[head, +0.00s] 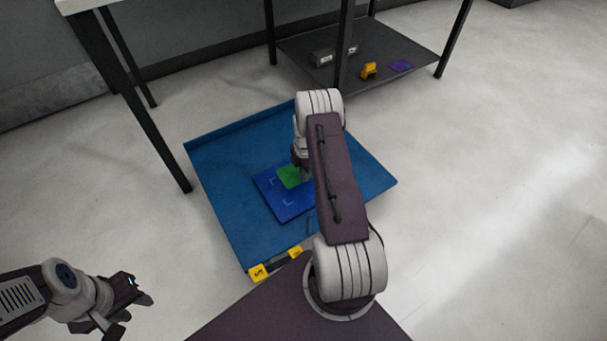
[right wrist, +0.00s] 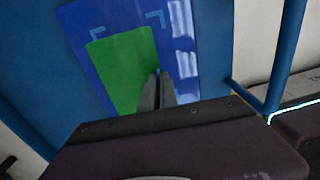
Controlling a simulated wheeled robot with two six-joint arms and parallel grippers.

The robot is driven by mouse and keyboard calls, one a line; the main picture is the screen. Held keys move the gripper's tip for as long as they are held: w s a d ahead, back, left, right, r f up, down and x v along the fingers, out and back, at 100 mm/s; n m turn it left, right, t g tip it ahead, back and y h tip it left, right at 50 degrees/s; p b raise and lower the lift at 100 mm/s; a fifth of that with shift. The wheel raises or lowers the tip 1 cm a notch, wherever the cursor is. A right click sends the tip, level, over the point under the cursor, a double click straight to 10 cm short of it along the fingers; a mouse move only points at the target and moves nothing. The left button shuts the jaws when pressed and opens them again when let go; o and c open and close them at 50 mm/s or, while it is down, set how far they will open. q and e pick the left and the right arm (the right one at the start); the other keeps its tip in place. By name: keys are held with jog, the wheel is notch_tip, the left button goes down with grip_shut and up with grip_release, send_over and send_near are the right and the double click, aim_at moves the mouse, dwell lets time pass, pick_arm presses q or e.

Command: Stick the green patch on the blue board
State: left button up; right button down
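The blue board (head: 270,190) is a dark blue flat panel with light corner marks. The green patch (head: 288,176) is over the board's upper middle; in the right wrist view the patch (right wrist: 122,70) lies just inside two corner marks. My right gripper (head: 304,172) is at the patch's right edge; its fingers (right wrist: 158,90) are close together there and look shut on it. I cannot tell whether the patch touches the board. My left gripper (head: 132,310) is open and empty at lower left.
The floor at right is clear.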

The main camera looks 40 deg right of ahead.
aim_at(304, 190)
notch_tip(304, 190, down, 6)
jog(key=b, duration=0.4)
jog(key=shift+r, duration=0.1)
jog(key=shift+f+b, duration=0.6)
dwell(0.4)
dwell(0.8)
dwell(0.5)
jog(key=c, duration=1.6)
grip_release()
jog(key=shift+o, duration=0.2)
